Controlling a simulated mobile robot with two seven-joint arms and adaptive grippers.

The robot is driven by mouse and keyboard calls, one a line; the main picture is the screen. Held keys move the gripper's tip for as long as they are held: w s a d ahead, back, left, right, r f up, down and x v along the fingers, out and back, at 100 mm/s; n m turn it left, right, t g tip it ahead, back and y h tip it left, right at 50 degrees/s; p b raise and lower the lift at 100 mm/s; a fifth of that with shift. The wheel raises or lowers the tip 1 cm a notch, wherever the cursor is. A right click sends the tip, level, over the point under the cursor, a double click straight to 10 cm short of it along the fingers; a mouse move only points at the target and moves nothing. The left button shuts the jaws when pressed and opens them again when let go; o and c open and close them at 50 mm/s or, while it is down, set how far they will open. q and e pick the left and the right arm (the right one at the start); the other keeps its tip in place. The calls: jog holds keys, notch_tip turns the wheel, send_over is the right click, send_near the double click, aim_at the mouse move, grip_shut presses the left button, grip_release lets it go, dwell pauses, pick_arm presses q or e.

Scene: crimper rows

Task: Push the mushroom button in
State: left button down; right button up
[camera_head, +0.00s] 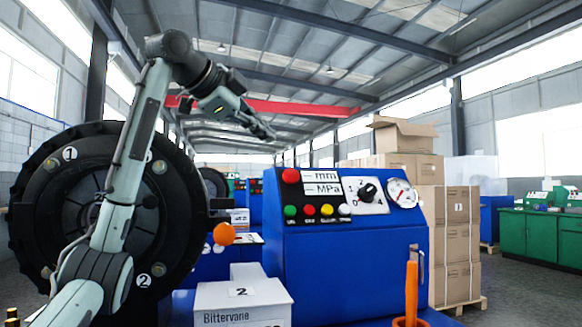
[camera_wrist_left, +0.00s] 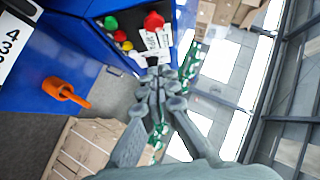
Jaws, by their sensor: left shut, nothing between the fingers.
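The red mushroom button (camera_head: 291,175) sits at the upper left of the blue machine's (camera_head: 350,262) front panel, beside the mm and MPa labels. It also shows at the top of the left wrist view (camera_wrist_left: 153,20), just beyond the fingertips. My left gripper (camera_head: 266,133) is shut and empty. In the head view it appears above and slightly left of the button, apart from it. In the left wrist view its closed fingers (camera_wrist_left: 160,78) point toward the panel. My right gripper is in neither view.
Green, red, yellow and white small buttons (camera_head: 309,210) line the panel below. A black knob (camera_head: 367,192) and gauge (camera_head: 403,193) are to the right. An orange handle (camera_head: 411,290) stands in front. A white box (camera_head: 243,301) and large black wheel (camera_head: 60,200) are left.

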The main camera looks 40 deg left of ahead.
pick_arm(q)
send_near(296, 174)
jog(key=w+d, duration=0.3)
jog(key=w+a+f, duration=0.1)
jog(key=w+a+f+p, duration=0.1)
jog(key=shift+w+a+f, duration=0.1)
jog(key=shift+w+a, duration=0.2)
jog(key=shift+a, duration=0.1)
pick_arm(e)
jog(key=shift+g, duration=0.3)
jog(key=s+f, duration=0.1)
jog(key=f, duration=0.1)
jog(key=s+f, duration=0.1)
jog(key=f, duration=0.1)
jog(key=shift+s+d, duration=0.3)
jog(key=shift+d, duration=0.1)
pick_arm(q)
jog(key=shift+s+a, duration=0.1)
